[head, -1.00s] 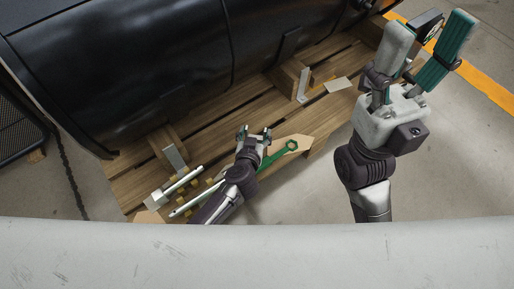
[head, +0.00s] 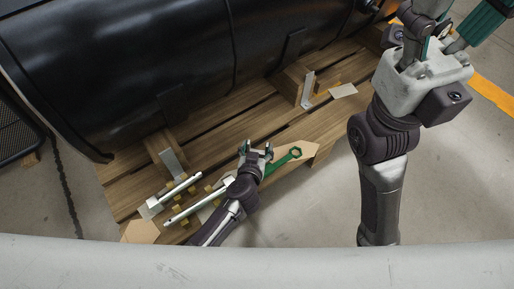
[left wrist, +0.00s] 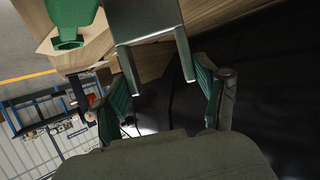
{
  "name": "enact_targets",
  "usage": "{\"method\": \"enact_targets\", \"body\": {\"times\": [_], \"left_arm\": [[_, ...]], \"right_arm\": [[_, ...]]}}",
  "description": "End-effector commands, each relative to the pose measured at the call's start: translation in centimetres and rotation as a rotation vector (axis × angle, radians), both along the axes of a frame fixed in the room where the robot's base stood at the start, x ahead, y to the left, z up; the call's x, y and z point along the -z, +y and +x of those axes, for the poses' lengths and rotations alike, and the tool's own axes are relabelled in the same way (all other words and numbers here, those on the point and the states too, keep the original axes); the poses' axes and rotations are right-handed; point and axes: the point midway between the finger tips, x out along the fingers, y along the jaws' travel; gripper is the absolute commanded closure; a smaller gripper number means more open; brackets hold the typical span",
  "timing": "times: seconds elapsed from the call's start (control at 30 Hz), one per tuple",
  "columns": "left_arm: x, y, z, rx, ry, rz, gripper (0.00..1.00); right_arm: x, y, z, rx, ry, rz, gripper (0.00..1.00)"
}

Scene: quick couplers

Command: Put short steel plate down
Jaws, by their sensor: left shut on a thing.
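My left gripper (head: 256,150) is low over the wooden pallet, next to the green wrench. It is shut on the short steel plate, a flat grey piece that shows between the green-padded fingers in the left wrist view (left wrist: 146,20). In the head view the plate is hardly visible between the fingers. I cannot tell whether it touches the wood. My right gripper (head: 458,28) is at the upper right with its fingers spread apart; its fingertips are cut off by the picture edge.
The slatted pallet (head: 225,140) lies beneath a large black tank (head: 130,70). A green wrench (head: 284,159) lies right of my left gripper. Metal rods (head: 195,205) and brass-coloured pieces lie at the left. Another grey plate (head: 344,91) lies farther right. Concrete floor is clear at the lower right.

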Motion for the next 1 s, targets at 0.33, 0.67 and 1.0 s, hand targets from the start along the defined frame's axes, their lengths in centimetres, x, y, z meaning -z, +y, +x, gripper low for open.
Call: {"method": "enact_targets", "body": {"times": [0.33, 0.67, 1.0], "left_arm": [[0.2, 0.0, 0.0, 0.0, 0.0, 0.0, 0.02], [-0.1, 0.0, -0.1, 0.0, 0.0, 0.0, 0.02], [-2.9, 0.9, -5.7, 0.003, 0.004, 0.003, 0.02]], "right_arm": [[0.0, 0.0, 0.0, 0.0, -0.001, 0.0, 0.38], [-0.1, 0.0, 0.0, 0.0, -0.002, 0.001, 0.38], [1.2, -0.3, 0.9, -0.006, 0.127, 0.007, 0.38]]}}
